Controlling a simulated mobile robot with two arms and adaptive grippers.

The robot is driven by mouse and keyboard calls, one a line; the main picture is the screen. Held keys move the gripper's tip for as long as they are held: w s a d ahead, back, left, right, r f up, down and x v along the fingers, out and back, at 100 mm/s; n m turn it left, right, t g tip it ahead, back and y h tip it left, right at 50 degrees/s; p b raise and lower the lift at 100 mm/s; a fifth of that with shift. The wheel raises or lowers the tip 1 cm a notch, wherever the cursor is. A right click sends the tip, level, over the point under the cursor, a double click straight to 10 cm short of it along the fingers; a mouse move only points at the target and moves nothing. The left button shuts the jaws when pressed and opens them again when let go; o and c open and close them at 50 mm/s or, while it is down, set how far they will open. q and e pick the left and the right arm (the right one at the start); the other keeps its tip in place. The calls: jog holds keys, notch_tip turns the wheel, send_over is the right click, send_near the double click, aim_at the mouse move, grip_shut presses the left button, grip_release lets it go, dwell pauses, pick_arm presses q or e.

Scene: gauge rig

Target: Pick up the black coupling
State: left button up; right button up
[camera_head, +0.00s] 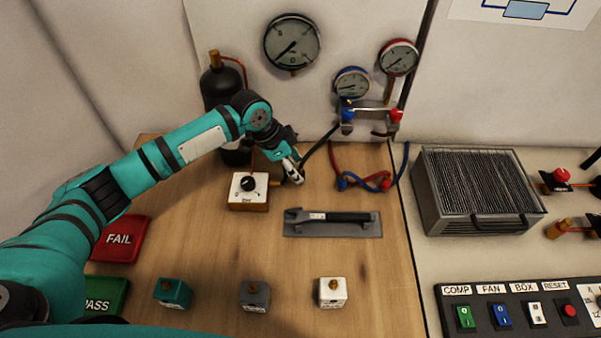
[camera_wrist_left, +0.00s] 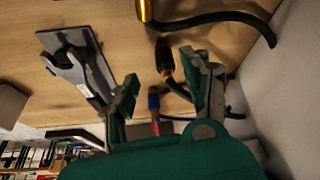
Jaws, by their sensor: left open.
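My left gripper (camera_head: 296,172) is open above the wooden bench, beside the small white box with a black knob. In the left wrist view its two fingers (camera_wrist_left: 160,72) stand apart. A black coupling (camera_wrist_left: 163,50) with a brass end shows in the gap between the fingers, beyond the tips; no contact is visible. A black hose (camera_wrist_left: 177,88) runs from its brass end towards blue and red parts. In the head view the hose (camera_head: 318,146) rises to the blue-knobbed manifold (camera_head: 372,108), and the coupling is hidden by the gripper. My right gripper is not in view.
The knob box (camera_head: 248,204) stands left of the gripper. A grey plate with a black-handled tool (camera_head: 333,222) lies to the right. Red and blue hoses (camera_head: 366,181) hang behind it. A dark bottle (camera_head: 222,85) stands at the back. Several small blocks line the front.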

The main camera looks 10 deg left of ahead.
aim_at(301, 174)
pick_arm(q)
jog(key=x, duration=0.1)
jog(key=p+x, duration=0.1)
jog(key=x, duration=0.3)
jog(key=shift+w+a+f, duration=0.1)
jog(key=shift+w, duration=0.25)
grip_shut()
